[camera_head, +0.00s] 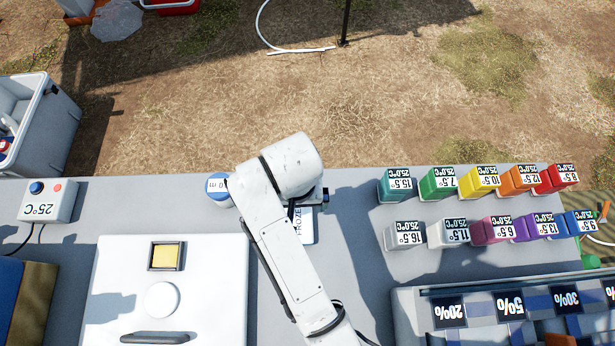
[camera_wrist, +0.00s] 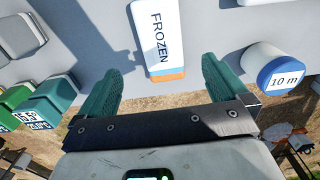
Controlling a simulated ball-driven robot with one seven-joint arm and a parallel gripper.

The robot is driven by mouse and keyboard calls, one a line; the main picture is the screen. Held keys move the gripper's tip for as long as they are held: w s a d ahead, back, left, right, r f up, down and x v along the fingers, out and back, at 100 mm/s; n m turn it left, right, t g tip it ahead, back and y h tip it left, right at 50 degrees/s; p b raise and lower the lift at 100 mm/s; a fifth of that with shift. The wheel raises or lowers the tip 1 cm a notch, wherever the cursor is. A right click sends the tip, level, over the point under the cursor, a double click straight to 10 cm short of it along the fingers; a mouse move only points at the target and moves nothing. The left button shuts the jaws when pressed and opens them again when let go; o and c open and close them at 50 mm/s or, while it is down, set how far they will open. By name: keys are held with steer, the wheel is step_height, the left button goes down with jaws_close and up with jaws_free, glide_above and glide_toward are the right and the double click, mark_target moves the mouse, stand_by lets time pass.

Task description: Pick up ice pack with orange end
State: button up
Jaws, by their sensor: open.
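The ice pack (camera_wrist: 153,38) is a white block marked FROZEN with an orange end and a blue stripe. It lies on the grey table in the wrist view, its orange end toward my gripper. In the head view the pack (camera_head: 306,226) is partly hidden by my arm. My gripper (camera_wrist: 162,68) is open, with one green finger on each side of the orange end in the picture. The fingers appear apart from the pack, and nothing is held. In the head view my arm hides the fingers.
A blue-capped jar marked 10 m (camera_wrist: 277,72) stands beside the gripper; it also shows in the head view (camera_head: 217,184). Coloured temperature blocks (camera_head: 438,184) stand in rows at right. A white cooler lid (camera_head: 215,270) is at left. The table's far edge is close to the gripper.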

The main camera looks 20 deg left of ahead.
glide_above(299, 214)
steer(key=f, duration=0.5)
steer(key=shift+d+f, duration=0.1)
steer(key=shift+d, duration=0.1)
steer(key=shift+a+f, duration=0.15)
steer(key=shift+f, duration=1.25)
steer(key=shift+a+f, duration=0.1)
steer(key=shift+f, duration=1.3)
steer(key=shift+c, duration=0.2)
steer(key=shift+s, duration=0.1)
steer(key=c, duration=1.2)
steer(key=shift+r, duration=0.1)
steer(key=shift+c, duration=0.2)
